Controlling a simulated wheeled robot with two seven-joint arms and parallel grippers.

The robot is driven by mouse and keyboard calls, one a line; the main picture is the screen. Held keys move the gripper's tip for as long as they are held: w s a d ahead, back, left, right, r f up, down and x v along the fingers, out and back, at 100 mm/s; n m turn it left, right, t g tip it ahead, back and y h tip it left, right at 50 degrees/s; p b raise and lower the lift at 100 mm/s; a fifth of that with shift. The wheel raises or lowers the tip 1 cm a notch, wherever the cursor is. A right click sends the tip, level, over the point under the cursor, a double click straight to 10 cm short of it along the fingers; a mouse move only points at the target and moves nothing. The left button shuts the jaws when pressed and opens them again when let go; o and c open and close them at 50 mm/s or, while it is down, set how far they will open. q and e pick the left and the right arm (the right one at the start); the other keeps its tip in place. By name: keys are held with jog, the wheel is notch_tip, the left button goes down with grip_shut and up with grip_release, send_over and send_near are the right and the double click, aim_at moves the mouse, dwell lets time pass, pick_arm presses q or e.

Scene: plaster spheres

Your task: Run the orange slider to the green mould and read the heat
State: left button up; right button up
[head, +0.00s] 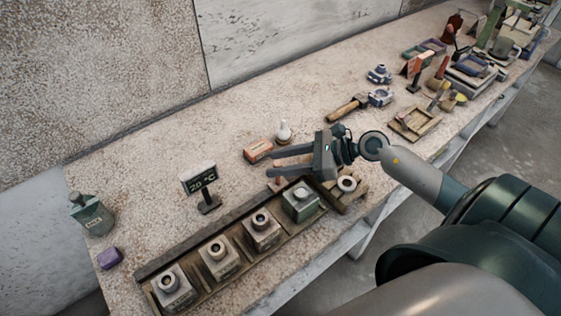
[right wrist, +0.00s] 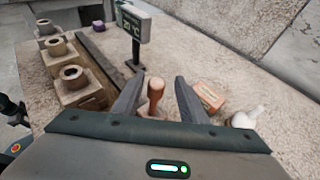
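The green mould (head: 301,202) is a greenish block with a round opening, at the right end of a row of moulds in a wooden tray (head: 285,239). A dark rail (head: 205,242) runs behind the row. A knob of orange-brown colour (head: 279,173), seemingly the slider, stands near the rail behind the green mould; in the right wrist view the knob (right wrist: 155,92) shows between the fingers. My right gripper (head: 270,163) is open, its fingers either side of the knob; contact cannot be told. The display (head: 199,180) reads 20 °C. My left gripper is out of view.
Several pale moulds (head: 218,257) fill the row to the left. An orange box (head: 258,150) and a white bulb-shaped item (head: 284,132) stand just behind my fingers. A green bottle (head: 92,214) and purple block (head: 110,258) are far left. Tools clutter the right.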

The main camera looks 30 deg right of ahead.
dwell(0.3)
